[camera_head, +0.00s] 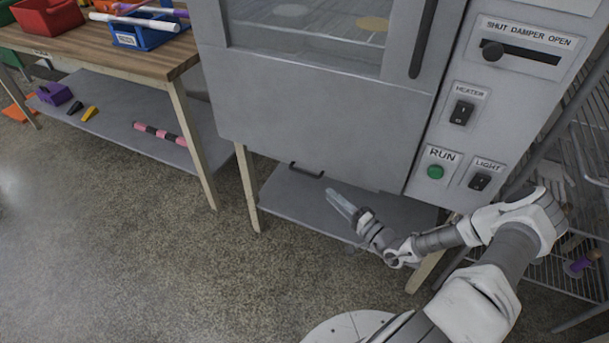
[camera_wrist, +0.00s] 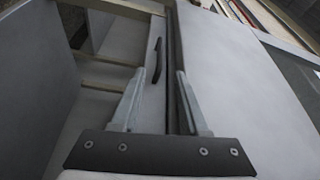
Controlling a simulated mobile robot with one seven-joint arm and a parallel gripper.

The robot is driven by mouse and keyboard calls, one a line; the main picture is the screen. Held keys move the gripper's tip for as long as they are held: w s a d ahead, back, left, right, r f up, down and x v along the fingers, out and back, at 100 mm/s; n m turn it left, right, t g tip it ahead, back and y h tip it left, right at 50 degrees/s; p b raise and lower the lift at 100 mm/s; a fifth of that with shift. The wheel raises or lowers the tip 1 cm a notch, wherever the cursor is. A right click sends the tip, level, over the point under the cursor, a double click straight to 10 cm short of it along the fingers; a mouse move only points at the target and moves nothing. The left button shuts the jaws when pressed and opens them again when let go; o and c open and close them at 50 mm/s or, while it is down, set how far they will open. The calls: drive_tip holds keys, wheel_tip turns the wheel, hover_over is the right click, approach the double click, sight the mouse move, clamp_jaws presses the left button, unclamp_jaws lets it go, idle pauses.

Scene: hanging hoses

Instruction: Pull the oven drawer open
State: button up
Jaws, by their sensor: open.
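The oven (camera_head: 300,105) is a large grey cabinet with a window and a control panel at its right. The drawer's black bar handle (camera_head: 305,170) shows just under the oven's lower edge. In the wrist view, the handle (camera_wrist: 156,62) is on a narrow pale drawer front (camera_wrist: 154,30), beside a dark seam along the oven body. My gripper (camera_head: 338,202) is open and empty, below and right of the handle in the head view. In the wrist view, the handle appears beyond and between my fingertips (camera_wrist: 161,74), apart from them. The drawer looks closed; its front is mostly hidden in the head view.
A wooden workbench (camera_head: 110,50) with coloured bins stands at the left. A grey lower shelf (camera_head: 300,205) and pale legs are under the oven. A wire rack (camera_head: 570,180) is close at the right. The speckled floor (camera_head: 150,260) in front is clear.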

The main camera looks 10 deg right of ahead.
sight(304, 172)
drive_tip(key=b+x, duration=0.3)
drive_tip(key=x, duration=0.9)
drive_tip(key=shift+w+a, duration=0.2)
drive_tip(key=shift+w, duration=0.15)
clamp_jaws()
idle(0.7)
